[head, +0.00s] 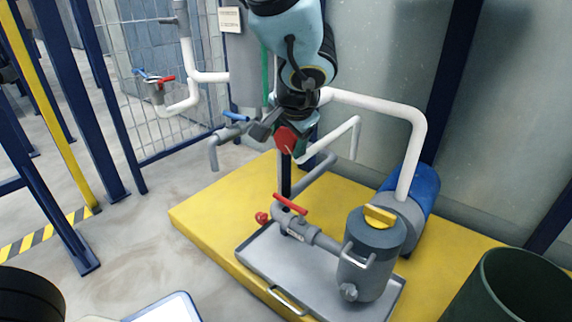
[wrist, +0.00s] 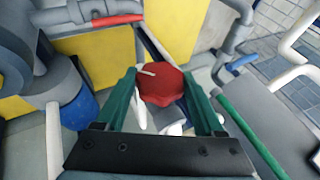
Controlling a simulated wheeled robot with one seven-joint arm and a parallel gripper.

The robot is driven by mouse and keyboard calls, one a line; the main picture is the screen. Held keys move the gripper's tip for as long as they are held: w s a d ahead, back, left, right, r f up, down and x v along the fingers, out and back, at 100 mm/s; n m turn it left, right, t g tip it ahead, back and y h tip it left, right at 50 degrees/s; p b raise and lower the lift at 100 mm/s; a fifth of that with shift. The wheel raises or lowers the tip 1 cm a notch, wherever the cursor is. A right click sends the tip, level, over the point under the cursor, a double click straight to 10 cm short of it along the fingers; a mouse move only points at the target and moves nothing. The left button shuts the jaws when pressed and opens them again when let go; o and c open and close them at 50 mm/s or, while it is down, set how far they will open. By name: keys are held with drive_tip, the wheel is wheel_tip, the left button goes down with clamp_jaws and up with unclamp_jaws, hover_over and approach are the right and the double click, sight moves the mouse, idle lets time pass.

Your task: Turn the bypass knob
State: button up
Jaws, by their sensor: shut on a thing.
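A red, lobed bypass knob (wrist: 163,85) with a pale pointer line on its face sits between the two green fingers of my gripper (wrist: 162,92) in the wrist view. The pointer line runs nearly level across the picture, at a slight slant. The fingers are shut on the knob, one on each side. In the head view the knob (head: 286,139) shows just under my wrist, at the top of a dark upright post. My gripper (head: 297,138) reaches down to it there, and its fingers are partly hidden behind the knob and wrist.
A red-handled valve (head: 290,204) and a grey filter pot with a yellow handle (head: 380,215) stand over a grey tray (head: 262,268) on a yellow platform. White pipes (head: 375,103) and a blue-handled valve (head: 236,117) are close around my wrist. A dark green bin (head: 510,290) stands front right.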

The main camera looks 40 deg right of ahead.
drive_tip(key=t+b, duration=0.1)
drive_tip(key=b, duration=0.1)
drive_tip(key=t+b, duration=0.1)
drive_tip(key=shift+s+d+f+b, duration=0.1)
drive_tip(key=shift+s+f+b, duration=0.05)
drive_tip(key=shift+f+b, duration=0.25)
drive_tip(key=shift+r+m+t+y+b, duration=0.1)
drive_tip(key=shift+m+t+y+b, duration=0.4)
drive_tip(key=shift+t+b, duration=0.55)
drive_tip(key=t, duration=0.2)
drive_tip(key=shift+m+t, duration=0.35)
drive_tip(key=shift+m, duration=0.05)
drive_tip(key=shift+m+t, duration=0.7)
drive_tip(key=shift+t, duration=1.3)
drive_tip(key=o, duration=1.4)
drive_tip(key=shift+c, duration=0.2)
drive_tip(key=shift+s+p, duration=0.15)
drive_tip(key=shift+p, duration=0.15)
